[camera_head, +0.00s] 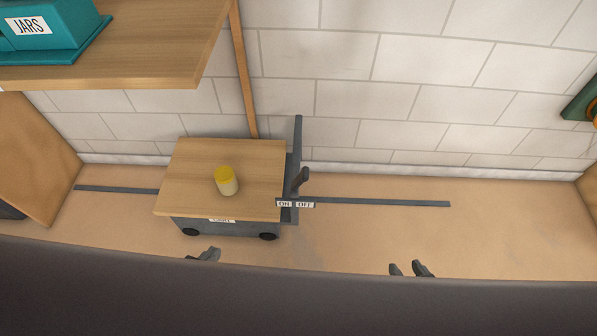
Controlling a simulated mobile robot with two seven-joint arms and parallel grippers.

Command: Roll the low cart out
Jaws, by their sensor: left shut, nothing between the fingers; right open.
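The low cart (180,165) has a wooden top, a grey base and dark wheels, and stands against the back wall. A jar with a yellow lid (227,181) stands upright on its top. A grey upright post (297,135) and a dark lever (300,179) are at its right end, above labels reading ON and OFF (295,204). My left gripper (205,255) is shut and empty, in front of the cart and apart from it. My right gripper (408,269) is open and empty, to the right and nearer. Their arms are hidden behind the dark shape in the foreground.
A wooden shelf (150,72) with a teal JARS box (60,35) overhangs at upper left, on a wooden post (243,75). A grey floor strip (400,203) runs along the wall. A brown panel (35,150) stands at left. The floor right of the cart is clear.

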